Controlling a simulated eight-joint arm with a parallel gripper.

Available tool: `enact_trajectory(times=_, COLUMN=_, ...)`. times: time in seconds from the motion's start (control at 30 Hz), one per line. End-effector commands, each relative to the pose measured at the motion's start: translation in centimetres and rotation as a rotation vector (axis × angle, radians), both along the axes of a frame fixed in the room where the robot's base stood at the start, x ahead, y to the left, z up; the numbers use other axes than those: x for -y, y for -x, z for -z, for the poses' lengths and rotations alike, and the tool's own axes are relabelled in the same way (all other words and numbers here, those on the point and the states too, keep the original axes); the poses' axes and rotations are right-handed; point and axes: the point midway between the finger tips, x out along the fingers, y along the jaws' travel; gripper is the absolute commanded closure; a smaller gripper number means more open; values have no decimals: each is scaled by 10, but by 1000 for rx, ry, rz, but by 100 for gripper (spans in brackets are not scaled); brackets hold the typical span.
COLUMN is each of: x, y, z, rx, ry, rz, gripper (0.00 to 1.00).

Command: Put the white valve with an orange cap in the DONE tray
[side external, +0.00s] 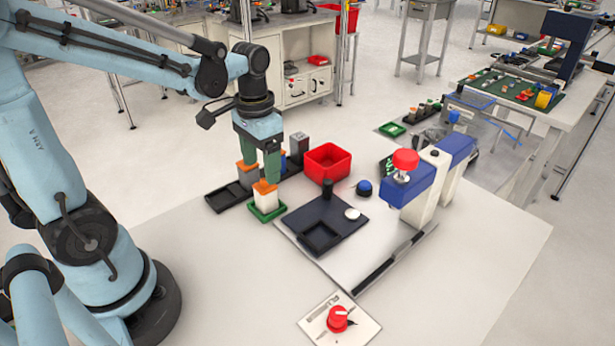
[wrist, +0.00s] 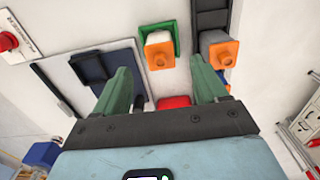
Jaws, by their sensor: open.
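The white valve with an orange cap (side external: 265,190) stands upright in a small green tray (side external: 280,211) on the table. In the wrist view the valve (wrist: 159,38) shows inside the green tray (wrist: 176,32), its orange cap towards the camera. No DONE label is readable on the tray. My gripper (side external: 258,169) is open and points down just above the valve. In the wrist view the cap lies between and a little beyond the open fingers of my gripper (wrist: 163,75). Nothing is held. In the side view one finger partly overlaps the valve; contact cannot be told.
A black rack (side external: 229,196) behind the green tray holds several valves, including a grey one with an orange cap (wrist: 219,50). A red bin (side external: 327,163), a dark fixture plate (side external: 338,222) and a blue-and-white press (side external: 420,185) stand to the right. The front table is clear beside a red button (side external: 338,318).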

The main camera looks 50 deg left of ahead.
Motion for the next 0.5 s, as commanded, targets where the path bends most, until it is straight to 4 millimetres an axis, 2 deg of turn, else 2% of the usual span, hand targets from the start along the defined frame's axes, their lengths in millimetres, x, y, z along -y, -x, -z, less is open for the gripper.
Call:
enact_trajectory(times=0.2, x=0, y=0, z=-29, rx=0, ry=0, rz=0, gripper=28)
enact_trajectory(times=0.5, x=1, y=1, z=-47, rx=8, ry=-2, rz=0, gripper=28)
